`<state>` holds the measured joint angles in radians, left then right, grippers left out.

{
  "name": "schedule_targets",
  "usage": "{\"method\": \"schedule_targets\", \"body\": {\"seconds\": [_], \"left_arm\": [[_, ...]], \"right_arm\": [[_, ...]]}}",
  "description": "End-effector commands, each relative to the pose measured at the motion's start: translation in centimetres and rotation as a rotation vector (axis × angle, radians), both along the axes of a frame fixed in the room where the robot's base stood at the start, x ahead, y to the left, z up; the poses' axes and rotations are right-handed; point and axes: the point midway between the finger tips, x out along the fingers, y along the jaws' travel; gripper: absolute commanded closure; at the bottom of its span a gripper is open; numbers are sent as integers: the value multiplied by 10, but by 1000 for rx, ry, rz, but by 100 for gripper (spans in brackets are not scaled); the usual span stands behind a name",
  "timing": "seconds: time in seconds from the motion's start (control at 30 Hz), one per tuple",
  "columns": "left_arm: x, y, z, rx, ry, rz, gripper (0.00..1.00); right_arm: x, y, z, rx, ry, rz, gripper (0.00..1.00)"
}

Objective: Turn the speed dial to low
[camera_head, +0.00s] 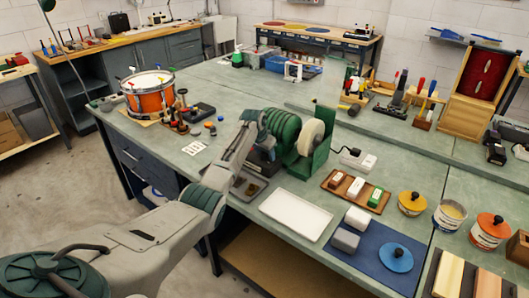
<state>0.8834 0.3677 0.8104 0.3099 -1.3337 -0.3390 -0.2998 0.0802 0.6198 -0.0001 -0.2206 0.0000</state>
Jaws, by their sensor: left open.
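A green bench machine (281,128) with a ribbed motor body stands near the middle of the bench. A pale round wheel (310,137) sits in its green housing on the right side. I cannot make out the speed dial or its setting; my arm covers part of the machine's front left. My left arm reaches in from the lower left. Its gripper (248,120) is open beside the left end of the motor body, and I cannot tell whether it touches. My right gripper is not in view.
A white tray (295,215) and a wooden tray of small blocks (332,186) lie in front of the machine. An orange drum (149,93) stands at the left. The bench behind the machine is mostly clear.

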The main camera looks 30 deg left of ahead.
Motion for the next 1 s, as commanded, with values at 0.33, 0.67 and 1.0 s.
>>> {"method": "schedule_targets", "body": {"seconds": [0.33, 0.67, 1.0], "left_arm": [[0, 0, 0, 0, 1, 0, 88], [0, -1, 1, 0, 2, 40, 91], [0, -2, 2, 1, 3, 250, 91]], "right_arm": [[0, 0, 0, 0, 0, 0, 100], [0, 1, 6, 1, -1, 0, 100], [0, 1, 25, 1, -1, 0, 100]]}}
